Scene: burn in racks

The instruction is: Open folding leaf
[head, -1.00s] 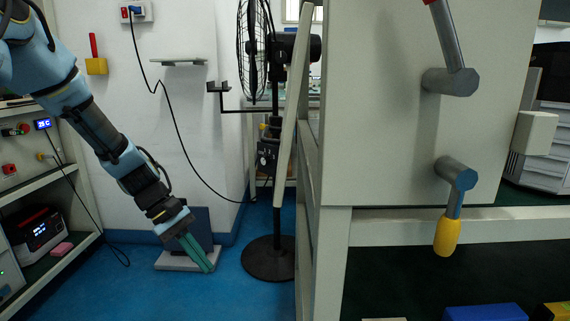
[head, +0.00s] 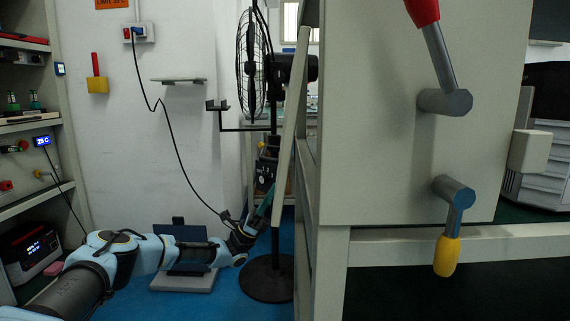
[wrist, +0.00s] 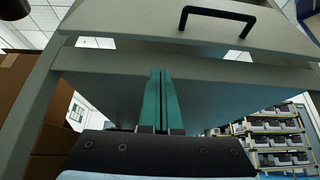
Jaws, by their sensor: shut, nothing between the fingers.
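The folding leaf (head: 295,100) appears to be the pale panel seen nearly edge-on along the left side of the big grey cabinet, tilted, its lower end farther left. My gripper (head: 264,208) is low, left of the leaf's lower end, with its green fingers pointing up and right. In the wrist view the fingers of my gripper (wrist: 161,75) are together and empty, rising in front of a grey panel's underside. A pale panel (wrist: 135,22) with a black bar handle (wrist: 217,17) crosses the top. I cannot tell whether the fingertips touch anything.
A black pedestal fan (head: 268,280) stands close beside my gripper. The cabinet (head: 375,120) carries a red-gripped lever (head: 440,58) and a yellow-gripped lever (head: 447,256). A shelf rack (head: 30,125) stands at left. Blue floor (head: 222,300) is clear before the fan.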

